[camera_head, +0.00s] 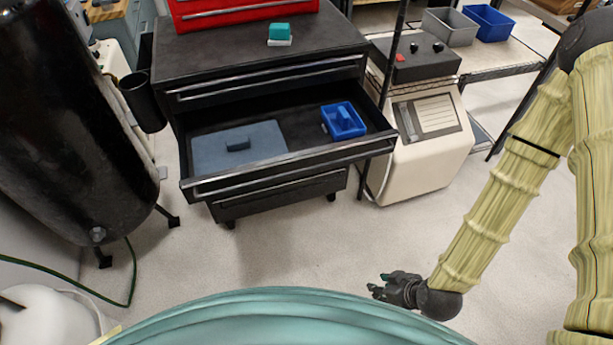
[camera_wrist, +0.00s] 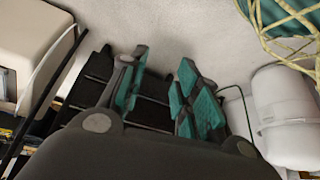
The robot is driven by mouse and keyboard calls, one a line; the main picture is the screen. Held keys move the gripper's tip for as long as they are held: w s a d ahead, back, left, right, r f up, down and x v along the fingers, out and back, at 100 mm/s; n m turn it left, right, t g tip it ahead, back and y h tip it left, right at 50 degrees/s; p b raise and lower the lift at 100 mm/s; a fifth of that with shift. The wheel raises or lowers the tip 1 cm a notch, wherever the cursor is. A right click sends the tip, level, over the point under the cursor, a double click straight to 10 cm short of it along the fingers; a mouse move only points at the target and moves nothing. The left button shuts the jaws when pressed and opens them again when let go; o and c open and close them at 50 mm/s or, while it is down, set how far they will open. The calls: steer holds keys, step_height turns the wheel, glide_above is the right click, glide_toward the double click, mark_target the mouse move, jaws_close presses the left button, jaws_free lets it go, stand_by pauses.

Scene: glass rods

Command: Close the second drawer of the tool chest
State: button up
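The black tool chest (camera_head: 255,50) stands in the upper middle of the head view. Its second drawer (camera_head: 290,167) is pulled out, below a shut top drawer (camera_head: 265,82) and above a shut lower drawer (camera_head: 280,192). A grey-blue flat piece (camera_head: 265,138) and a small blue tray (camera_head: 343,121) lie inside the open drawer. My gripper (camera_head: 377,286) is low at the right, apart from the chest and nearer to me than the drawer front. In the wrist view my gripper (camera_wrist: 158,95) has its teal-padded fingers spread with nothing between them. Dark chest parts (camera_wrist: 150,112) show behind them.
A cream machine (camera_head: 430,140) stands close to the chest's right side. A black cylindrical tank (camera_head: 70,130) on legs stands at the left, with a green hose (camera_head: 130,270) on the floor. The floor (camera_head: 290,250) before the drawer is clear.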

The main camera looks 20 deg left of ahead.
steer(key=w+a+r+n+t+y+b, duration=0.1)
steer(key=w+a+r+n+y, duration=0.15)
steer(key=w+a+n, duration=0.2)
steer(key=n+t+y+b, duration=0.4)
steer(key=n+y, duration=0.3)
steer(key=n, duration=0.7)
glide_toward(302, 172)
steer(key=x, duration=0.9)
steer(key=shift+w+a+f, duration=0.1)
steer(key=shift+w, duration=0.05)
jaws_close()
